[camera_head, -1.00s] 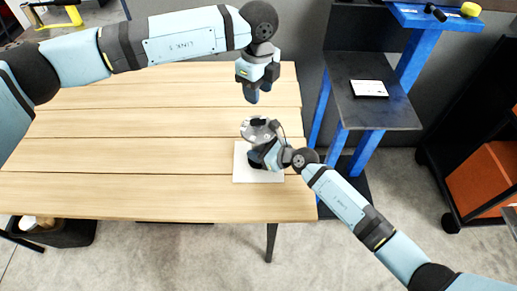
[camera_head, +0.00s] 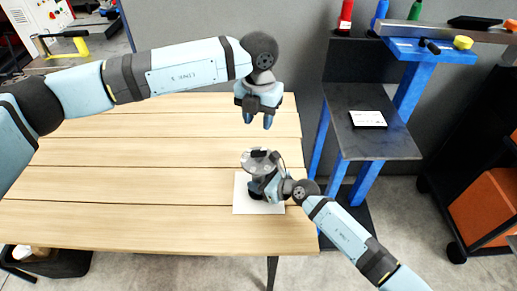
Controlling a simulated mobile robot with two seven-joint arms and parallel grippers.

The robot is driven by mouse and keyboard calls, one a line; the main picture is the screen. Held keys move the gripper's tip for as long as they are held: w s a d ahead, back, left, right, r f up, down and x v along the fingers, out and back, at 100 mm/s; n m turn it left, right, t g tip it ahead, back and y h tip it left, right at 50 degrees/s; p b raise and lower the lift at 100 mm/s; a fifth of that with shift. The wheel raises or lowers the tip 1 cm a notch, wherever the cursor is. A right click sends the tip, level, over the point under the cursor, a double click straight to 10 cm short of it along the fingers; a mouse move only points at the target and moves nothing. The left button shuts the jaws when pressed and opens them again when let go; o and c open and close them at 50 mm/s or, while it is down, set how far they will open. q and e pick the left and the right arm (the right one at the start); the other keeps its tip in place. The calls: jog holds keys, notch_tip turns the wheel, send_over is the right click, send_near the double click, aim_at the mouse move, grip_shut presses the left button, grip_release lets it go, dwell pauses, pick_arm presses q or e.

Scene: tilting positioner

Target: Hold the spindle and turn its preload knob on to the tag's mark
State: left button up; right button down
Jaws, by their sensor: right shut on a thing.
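The spindle (camera_head: 262,160) is a grey, round-topped part with dark patches on its upper face. It stands over a white square plate (camera_head: 241,201) near the right end of the wooden table. My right gripper (camera_head: 258,187) is shut on the spindle from the lower right and hides its lower side. My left gripper (camera_head: 258,119) points down above and behind the spindle, clear of it; its two fingers are apart with nothing between them. The knob cannot be told apart clearly from the spindle's top. A white card (camera_head: 368,119) with small print, perhaps the tag, lies on the dark shelf.
The wooden table (camera_head: 120,190) is bare to the left. A blue-framed stand with a dark shelf (camera_head: 385,145) stands right of the table. A black cart with an orange box (camera_head: 492,182) is at far right.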

aim_at(259, 150)
pick_arm(q)
notch_tip(259, 150, down, 11)
jog(key=m, duration=1.1)
jog(key=shift+m, duration=0.3)
grip_shut()
